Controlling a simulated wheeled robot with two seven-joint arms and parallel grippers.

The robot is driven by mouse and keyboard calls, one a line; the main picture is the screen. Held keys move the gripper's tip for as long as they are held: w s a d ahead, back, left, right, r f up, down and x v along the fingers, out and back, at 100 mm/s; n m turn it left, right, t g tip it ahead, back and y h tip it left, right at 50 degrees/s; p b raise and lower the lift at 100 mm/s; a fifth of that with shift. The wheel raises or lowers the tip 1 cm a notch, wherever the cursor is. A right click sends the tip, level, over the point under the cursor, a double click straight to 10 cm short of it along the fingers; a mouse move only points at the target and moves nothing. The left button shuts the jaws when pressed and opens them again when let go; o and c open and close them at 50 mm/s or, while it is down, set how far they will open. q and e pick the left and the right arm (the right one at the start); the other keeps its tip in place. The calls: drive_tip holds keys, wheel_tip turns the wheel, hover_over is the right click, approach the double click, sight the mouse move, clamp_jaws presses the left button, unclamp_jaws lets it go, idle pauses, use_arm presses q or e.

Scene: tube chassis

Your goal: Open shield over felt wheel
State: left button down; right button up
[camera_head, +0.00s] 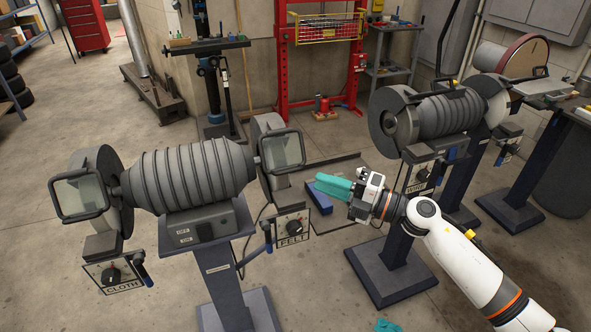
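The felt wheel sits in the grey housing (263,128) at the right end of the near grinder (190,175). Its shield (283,151), a clear pane in a dark frame, stands in front of the housing and hides the wheel behind it. The FELT sign with a knob (290,228) hangs below. My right gripper (322,184) has teal fingers pointing left, to the lower right of the shield and apart from it. I cannot make out a gap between its fingers. A small teal piece (388,326) at the bottom edge looks like my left gripper's fingertips; the rest is out of view.
A second framed shield (80,193) covers the wheel at the grinder's left end, above the CLOTH sign (115,275). A blue lever (267,237) hangs beside the FELT sign. Another grinder (445,112) stands behind my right arm.

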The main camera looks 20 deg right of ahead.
sight(285, 155)
drive_tip(key=p+x, duration=0.1)
drive_tip(key=x, duration=0.6)
drive_tip(key=shift+w+a, duration=0.1)
drive_tip(key=shift+a, duration=0.2)
clamp_jaws()
